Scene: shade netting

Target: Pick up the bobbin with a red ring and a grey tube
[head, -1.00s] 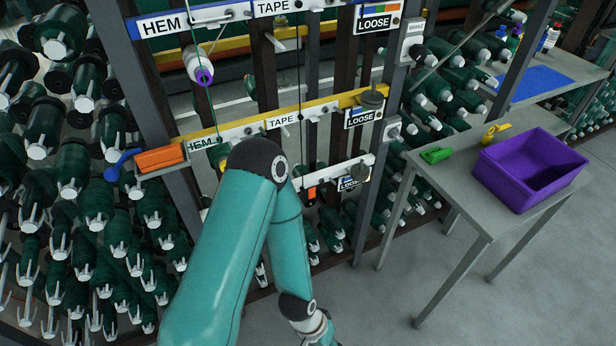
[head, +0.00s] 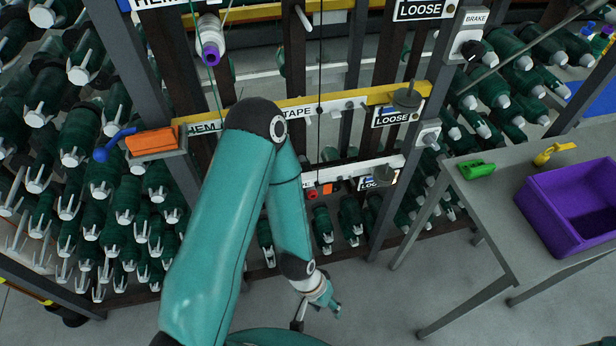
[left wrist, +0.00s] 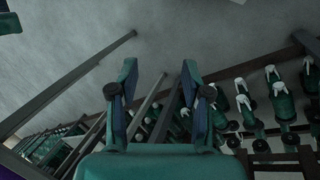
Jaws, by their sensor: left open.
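A small red ring-like end (head: 312,194) shows at the lower rail, just right of my left arm; I cannot tell whether a grey tube goes with it. My left gripper (head: 318,316) hangs low over the floor, below the rails and well apart from that red end. In the left wrist view the left gripper (left wrist: 160,78) has its two fingers spread with nothing between them. A white bobbin with a purple ring (head: 210,42) sits on the upper left. My left arm covers part of the rails. My right gripper is not in view.
Racks of green bobbins (head: 85,190) stand left and behind. A grey table (head: 520,235) at right bears a purple bin (head: 560,215), a green item (head: 477,170) and a yellow item (head: 555,153). An orange tray (head: 152,141) is on the left post. The floor before the rails is clear.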

